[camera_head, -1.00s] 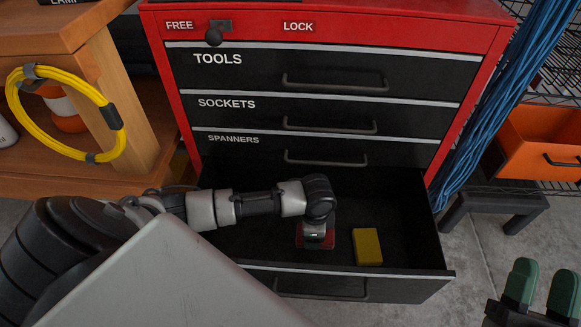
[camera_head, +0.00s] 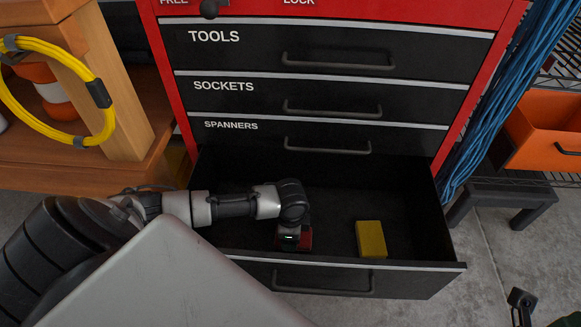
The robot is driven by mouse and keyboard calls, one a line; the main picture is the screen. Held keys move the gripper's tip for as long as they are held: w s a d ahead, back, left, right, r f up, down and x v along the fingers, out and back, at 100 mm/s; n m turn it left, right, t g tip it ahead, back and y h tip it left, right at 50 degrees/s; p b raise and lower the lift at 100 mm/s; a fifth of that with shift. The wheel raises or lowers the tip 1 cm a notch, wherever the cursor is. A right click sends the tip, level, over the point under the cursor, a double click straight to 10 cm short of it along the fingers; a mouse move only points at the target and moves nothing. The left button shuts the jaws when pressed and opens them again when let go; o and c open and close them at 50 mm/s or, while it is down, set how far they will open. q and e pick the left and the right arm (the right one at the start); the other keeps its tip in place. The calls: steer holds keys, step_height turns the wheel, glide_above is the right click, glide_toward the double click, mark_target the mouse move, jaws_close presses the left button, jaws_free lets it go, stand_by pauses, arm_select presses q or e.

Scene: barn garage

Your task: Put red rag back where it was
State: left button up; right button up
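The lowest drawer (camera_head: 350,268) of the red tool chest is pulled open. My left arm reaches into it from the left, and its gripper (camera_head: 292,240) points down near the drawer's front wall. The red rag (camera_head: 306,239) shows as small red patches beside and behind this gripper; most of it is hidden. The fingertips are hidden, so I cannot tell whether they are shut on the rag. A yellow block (camera_head: 371,239) lies in the drawer to the right, apart from the gripper. A small dark part of my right gripper (camera_head: 521,299) shows at the lower right.
Closed drawers marked TOOLS, SOCKETS and SPANNERS (camera_head: 328,137) are above the open one. A wooden bench (camera_head: 125,110) with a yellow cable coil (camera_head: 106,125) stands left. Blue cables (camera_head: 500,95), an orange bin (camera_head: 535,135) and a dark step (camera_head: 500,195) are right.

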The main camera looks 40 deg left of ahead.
arm_select(q)
steer(key=shift+f, duration=0.1)
steer(key=o, duration=0.8)
steer(key=shift+o, duration=0.2)
